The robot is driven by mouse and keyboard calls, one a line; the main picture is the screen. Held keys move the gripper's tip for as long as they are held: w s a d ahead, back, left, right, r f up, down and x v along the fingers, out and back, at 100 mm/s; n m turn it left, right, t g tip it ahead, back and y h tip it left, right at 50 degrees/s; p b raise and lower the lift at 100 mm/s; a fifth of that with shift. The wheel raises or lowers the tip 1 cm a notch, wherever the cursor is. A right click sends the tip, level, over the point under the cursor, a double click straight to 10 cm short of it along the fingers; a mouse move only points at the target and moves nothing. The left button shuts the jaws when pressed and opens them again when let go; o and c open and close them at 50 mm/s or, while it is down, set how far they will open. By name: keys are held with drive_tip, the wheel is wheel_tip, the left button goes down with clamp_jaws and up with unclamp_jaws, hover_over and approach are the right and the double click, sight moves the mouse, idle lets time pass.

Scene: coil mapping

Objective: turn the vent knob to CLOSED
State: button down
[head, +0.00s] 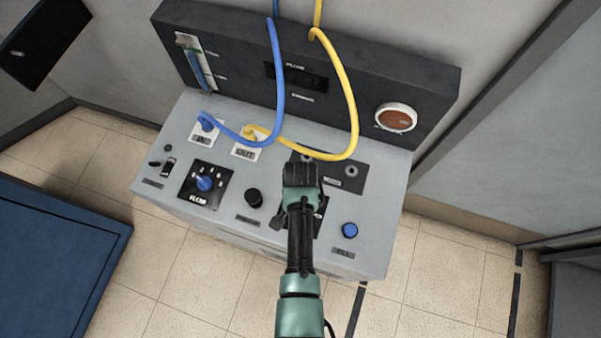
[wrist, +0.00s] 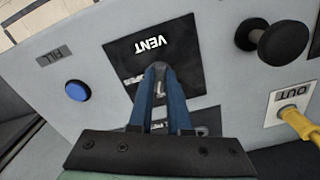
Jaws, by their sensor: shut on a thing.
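The vent plate (wrist: 185,35) is black with a white VENT label and lies under my gripper in the wrist view. My gripper (wrist: 158,68) has its two blue fingers close together over the middle of the plate, shut on the vent knob. In the head view my gripper (head: 302,180) covers most of the vent plate (head: 321,208), from above.
A blue button (head: 350,230) sits right of the vent plate, a black knob (head: 254,197) left of it. Farther left is the FLOW knob (head: 205,184). A blue hose (head: 276,75) and a yellow hose (head: 351,95) loop over the console behind my gripper. A round gauge (head: 396,117) is back right.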

drive_tip(key=shift+n+p, duration=0.35)
drive_tip(key=shift+n, duration=1.95)
drive_tip(key=c, duration=0.9)
unclamp_jaws()
drive_tip(key=shift+o, duration=0.2)
drive_tip(key=shift+r, duration=0.15)
wheel_tip(320, 180, up, 13)
drive_tip(key=shift+b, duration=0.3)
drive_tip(key=shift+w, duration=0.1)
